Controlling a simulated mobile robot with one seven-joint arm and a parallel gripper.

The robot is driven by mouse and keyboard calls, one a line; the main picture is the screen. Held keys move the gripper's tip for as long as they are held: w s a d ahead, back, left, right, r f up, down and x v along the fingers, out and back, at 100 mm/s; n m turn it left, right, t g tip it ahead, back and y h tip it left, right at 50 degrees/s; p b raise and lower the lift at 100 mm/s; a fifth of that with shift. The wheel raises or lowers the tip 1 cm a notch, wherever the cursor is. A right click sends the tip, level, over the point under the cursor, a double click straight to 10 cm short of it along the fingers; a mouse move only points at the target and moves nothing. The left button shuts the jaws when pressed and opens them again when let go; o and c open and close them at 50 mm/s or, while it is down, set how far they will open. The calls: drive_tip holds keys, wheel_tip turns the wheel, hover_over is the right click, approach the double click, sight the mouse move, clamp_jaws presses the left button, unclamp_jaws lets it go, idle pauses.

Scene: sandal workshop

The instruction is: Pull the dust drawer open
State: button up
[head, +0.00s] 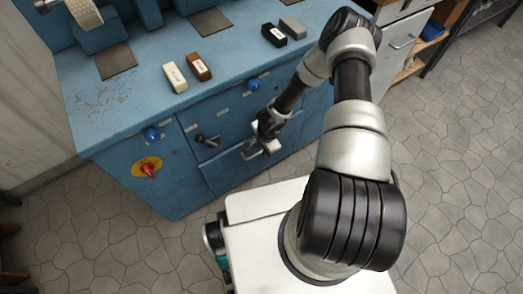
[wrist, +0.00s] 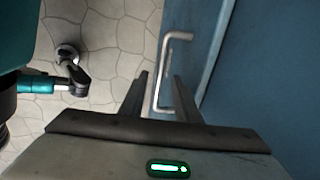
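The dust drawer (head: 222,170) appears to be the blue front low on the blue machine, and it looks flush in the head view. Its metal bar handle (wrist: 163,58) shows in the wrist view, standing off the blue front. My gripper (head: 264,147) is at the drawer front in the head view and partly hides the handle there. In the wrist view its two dark fingers (wrist: 160,76) are apart, one on each side of the handle bar. I see a gap beside the bar and cannot tell whether either finger touches it.
The blue machine top (head: 130,95) holds a cream block (head: 175,77), a brown block (head: 198,67), a black block (head: 274,35) and a grey block (head: 293,27). A red knob (head: 149,170) and a black lever (head: 207,141) stick out of the front. The floor (head: 130,240) at left is clear.

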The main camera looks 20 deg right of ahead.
drive_tip(key=shift+w+f, duration=0.1)
drive_tip(key=shift+f, duration=0.4)
clamp_jaws()
